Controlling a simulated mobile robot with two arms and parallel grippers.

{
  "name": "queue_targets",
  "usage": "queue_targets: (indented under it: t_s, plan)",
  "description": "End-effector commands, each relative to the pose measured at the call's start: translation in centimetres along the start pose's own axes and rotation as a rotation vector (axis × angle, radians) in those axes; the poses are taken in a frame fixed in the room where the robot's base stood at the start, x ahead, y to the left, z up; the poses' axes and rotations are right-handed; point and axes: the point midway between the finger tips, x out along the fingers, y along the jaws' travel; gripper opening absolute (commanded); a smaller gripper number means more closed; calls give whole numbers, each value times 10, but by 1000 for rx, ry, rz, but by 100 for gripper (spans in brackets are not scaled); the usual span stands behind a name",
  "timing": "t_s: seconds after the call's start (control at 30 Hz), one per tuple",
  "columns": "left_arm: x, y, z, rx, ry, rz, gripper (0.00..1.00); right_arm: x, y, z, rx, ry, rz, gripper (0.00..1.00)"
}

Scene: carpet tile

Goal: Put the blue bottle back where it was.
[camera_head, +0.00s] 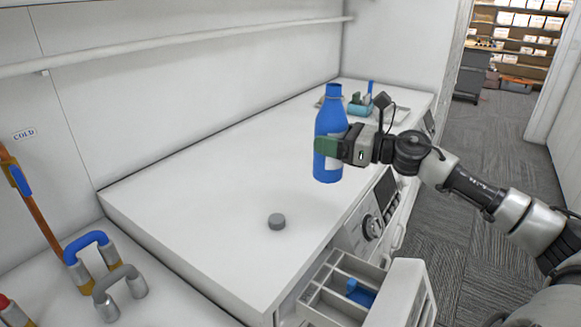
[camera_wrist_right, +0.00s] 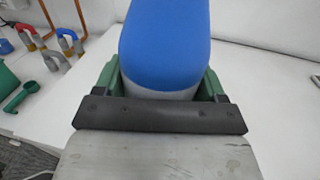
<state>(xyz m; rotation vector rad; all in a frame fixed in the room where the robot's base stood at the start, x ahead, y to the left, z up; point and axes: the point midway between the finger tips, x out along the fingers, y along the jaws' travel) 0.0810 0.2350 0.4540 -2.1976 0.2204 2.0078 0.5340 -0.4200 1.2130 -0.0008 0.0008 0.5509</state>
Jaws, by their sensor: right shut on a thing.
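The blue bottle (camera_head: 330,122) has a white label and stands upright in the head view, over the white machine top. It has no cap on its neck. My right gripper (camera_head: 328,147) is shut around its middle, coming in from the right. I cannot tell whether the bottle's base touches the surface. In the right wrist view the blue bottle (camera_wrist_right: 165,40) fills the space between the green fingers of my right gripper (camera_wrist_right: 160,85). A small grey cap-like disc (camera_head: 277,221) lies on the machine top, nearer than the bottle. My left gripper is not in view.
The white machine top (camera_head: 200,190) is mostly clear. An open detergent drawer (camera_head: 345,290) with a blue insert sticks out at the front. Teal and blue items (camera_head: 360,104) and a tray (camera_head: 398,113) are at the back. Pipes and valves (camera_head: 92,247) stand at left.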

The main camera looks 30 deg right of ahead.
Motion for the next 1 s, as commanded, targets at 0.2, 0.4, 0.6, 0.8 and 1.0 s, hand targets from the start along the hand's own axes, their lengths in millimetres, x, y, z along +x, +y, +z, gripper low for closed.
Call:
queue_targets:
  t_s: [0.2,0.4,0.6,0.8,1.0]
  plan:
    - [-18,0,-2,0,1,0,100,22,-1,-6,2,-8,0,31]
    - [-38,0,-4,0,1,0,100,56,-3,-25,6,-9,0,31]
    - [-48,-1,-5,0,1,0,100,84,-6,-46,4,-5,-1,31]
    - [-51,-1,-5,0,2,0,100,92,-5,-60,4,-2,0,31]
    - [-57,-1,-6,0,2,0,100,91,-5,-88,5,-2,0,31]
